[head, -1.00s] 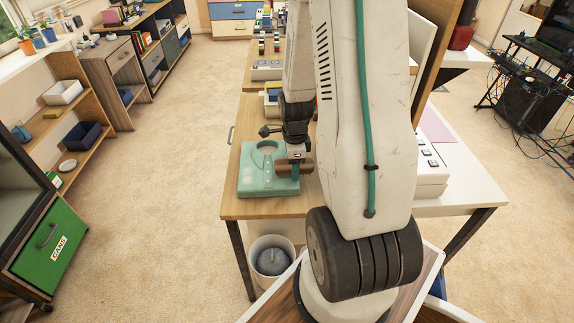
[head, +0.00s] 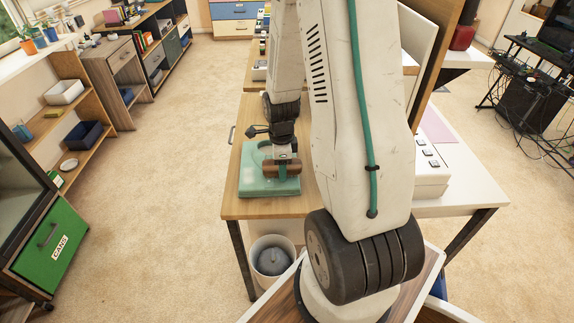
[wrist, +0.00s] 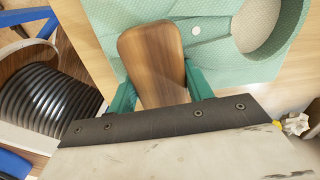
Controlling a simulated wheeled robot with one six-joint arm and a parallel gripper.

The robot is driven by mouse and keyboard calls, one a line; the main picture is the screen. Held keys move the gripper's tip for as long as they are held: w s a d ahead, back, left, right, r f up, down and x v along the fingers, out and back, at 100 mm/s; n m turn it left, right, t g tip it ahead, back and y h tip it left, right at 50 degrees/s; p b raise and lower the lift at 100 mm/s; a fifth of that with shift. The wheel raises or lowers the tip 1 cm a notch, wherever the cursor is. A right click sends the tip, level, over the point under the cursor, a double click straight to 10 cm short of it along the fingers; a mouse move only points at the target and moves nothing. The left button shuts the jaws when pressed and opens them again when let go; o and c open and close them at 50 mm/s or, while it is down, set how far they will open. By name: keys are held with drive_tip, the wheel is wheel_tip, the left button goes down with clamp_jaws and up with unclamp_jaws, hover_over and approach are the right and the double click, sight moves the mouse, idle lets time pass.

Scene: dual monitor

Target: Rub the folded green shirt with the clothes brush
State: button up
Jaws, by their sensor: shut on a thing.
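The folded green shirt (head: 256,184) lies flat on the wooden desk in the head view, with its round neck opening toward the back. It also fills the top of the wrist view (wrist: 220,60). My gripper (head: 283,170) is over the right part of the shirt. It is shut on the clothes brush (head: 281,168), whose brown wooden back shows between the green fingers in the wrist view (wrist: 155,62). The brush's underside is hidden, so I cannot tell whether it touches the shirt.
The wooden desk (head: 245,208) has a little bare room in front of the shirt. A white bin (head: 268,268) stands on the floor below the desk's front edge. A white device with buttons (head: 431,172) is to the right, past my arm. Open carpet lies left of the desk.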

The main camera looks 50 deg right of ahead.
sight(241, 175)
drive_tip(key=shift+w+a, duration=4.3)
drive_tip(key=shift+a, duration=0.15)
drive_tip(key=shift+r, duration=3)
drive_tip(key=shift+r, duration=0.1)
wheel_tip(241, 175, up, 3)
drive_tip(key=shift+f, duration=0.1)
